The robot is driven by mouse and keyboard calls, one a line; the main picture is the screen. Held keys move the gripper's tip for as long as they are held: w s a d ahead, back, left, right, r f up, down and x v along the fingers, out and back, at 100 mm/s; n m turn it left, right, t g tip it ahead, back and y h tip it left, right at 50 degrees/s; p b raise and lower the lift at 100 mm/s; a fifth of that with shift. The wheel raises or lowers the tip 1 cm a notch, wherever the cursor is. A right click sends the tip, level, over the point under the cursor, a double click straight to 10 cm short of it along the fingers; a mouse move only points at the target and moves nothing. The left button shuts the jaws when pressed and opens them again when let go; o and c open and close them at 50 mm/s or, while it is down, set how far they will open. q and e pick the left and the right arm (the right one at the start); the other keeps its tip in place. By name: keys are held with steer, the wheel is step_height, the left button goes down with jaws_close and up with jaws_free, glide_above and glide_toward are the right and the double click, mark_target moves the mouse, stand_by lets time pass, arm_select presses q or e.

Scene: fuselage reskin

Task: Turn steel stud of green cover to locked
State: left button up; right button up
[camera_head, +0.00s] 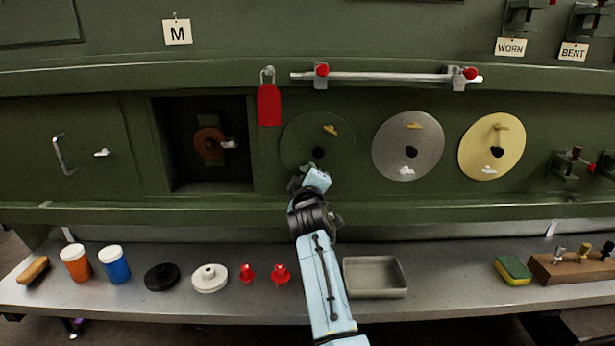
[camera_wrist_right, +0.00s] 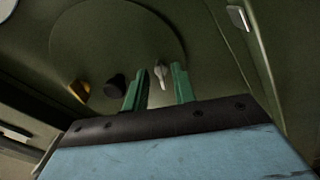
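The green cover (camera_head: 295,140) is a round dark green disc on the panel, with a black knob (camera_head: 318,152) at its middle and a brass stud (camera_head: 330,129) above the knob. My right gripper (camera_head: 304,174) is at the cover's lower edge and hides the steel stud in the head view. In the right wrist view, the steel stud (camera_wrist_right: 160,73) shows between the two green fingertips of my right gripper (camera_wrist_right: 159,75). The fingers are apart, with a gap on each side of the stud. The cover (camera_wrist_right: 105,40) fills the upper part there. My left gripper is out of view.
A grey disc (camera_head: 390,150) and a yellow disc (camera_head: 475,155) are to the right. A red tag (camera_head: 269,105) hangs at upper left, beside an open bay (camera_head: 180,145). The shelf below holds cups, red knobs and a grey tray (camera_head: 375,293).

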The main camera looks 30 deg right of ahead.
steer(key=v, duration=1.3)
steer(key=shift+s+b, duration=0.2)
steer(key=shift+b, duration=0.15)
steer(key=shift+a, duration=0.1)
